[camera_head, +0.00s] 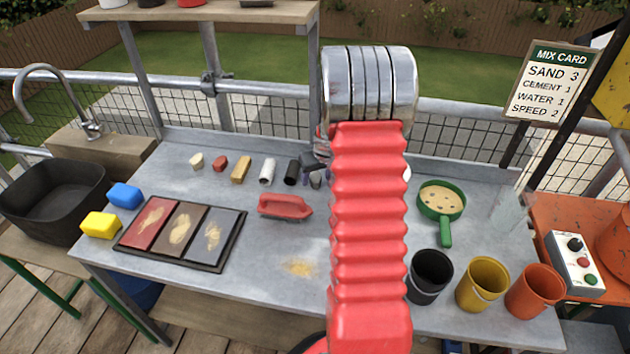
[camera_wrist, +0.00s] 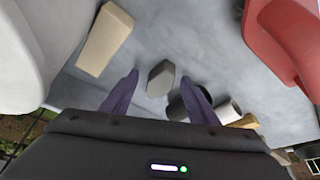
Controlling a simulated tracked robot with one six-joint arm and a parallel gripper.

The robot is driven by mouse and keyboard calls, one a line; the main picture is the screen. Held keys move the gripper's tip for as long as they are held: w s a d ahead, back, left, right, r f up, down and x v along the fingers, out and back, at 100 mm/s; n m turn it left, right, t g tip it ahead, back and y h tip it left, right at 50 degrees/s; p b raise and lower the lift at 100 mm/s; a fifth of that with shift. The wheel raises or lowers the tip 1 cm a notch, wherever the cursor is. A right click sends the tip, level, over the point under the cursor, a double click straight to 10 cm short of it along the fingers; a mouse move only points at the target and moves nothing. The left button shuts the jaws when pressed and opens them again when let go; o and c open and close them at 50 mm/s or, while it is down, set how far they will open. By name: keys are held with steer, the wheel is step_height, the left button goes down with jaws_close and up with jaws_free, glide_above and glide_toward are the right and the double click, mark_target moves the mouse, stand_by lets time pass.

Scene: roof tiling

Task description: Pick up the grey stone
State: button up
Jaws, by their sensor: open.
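The grey stone (camera_wrist: 161,78) is a small faceted block on the grey worktop. In the wrist view it shows between the tips of my gripper (camera_wrist: 160,77), with gaps on both sides. The two purple-grey fingers are apart and hold nothing. I cannot tell how far above the stone they are. In the head view my gripper (camera_head: 316,165) is at the back of the worktop, partly hidden by my red arm; I cannot clearly tell the stone from the fingers there.
A black cylinder (camera_wrist: 178,108) lies close by the right finger, with a white cylinder (camera_wrist: 229,110) beyond. A beige block (camera_wrist: 105,40) lies to the left. A red-handled float (camera_head: 285,206) is in front. Cups, including a black one (camera_head: 430,272), stand at front right.

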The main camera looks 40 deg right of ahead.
stand_by(0.3)
steer(key=c, duration=1.2)
